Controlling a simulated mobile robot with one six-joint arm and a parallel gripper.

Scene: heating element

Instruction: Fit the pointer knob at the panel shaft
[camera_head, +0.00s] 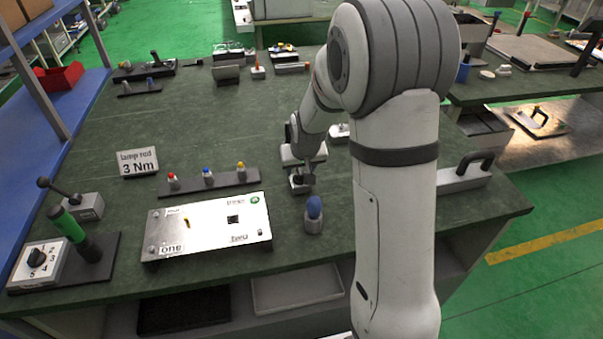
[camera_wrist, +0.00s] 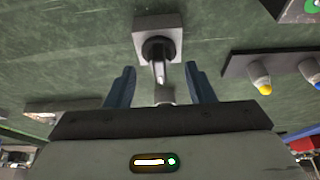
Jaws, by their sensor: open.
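My gripper (camera_head: 304,168) (camera_wrist: 161,78) is open, its two blue fingers apart, above the table near the middle. Just ahead of the fingertips in the wrist view is a black round knob with a light pointer (camera_wrist: 158,48), standing on a square grey block (camera_wrist: 176,24). The pointer runs back toward the gap between the fingers. In the head view the block (camera_head: 299,188) is mostly hidden under my gripper. The light panel (camera_head: 205,248) labelled one, two and three lies left of my gripper. It bears a small yellow mark and a dark square; I cannot make out its shaft.
A dark strip with red, blue and yellow capped pieces (camera_head: 208,178) lies behind the panel. A blue-topped piece (camera_head: 314,214) stands right of the panel. A dial box (camera_head: 38,262) and green-handled tool (camera_head: 70,228) are at left. A "3 Nm" sign (camera_head: 137,162) stands behind.

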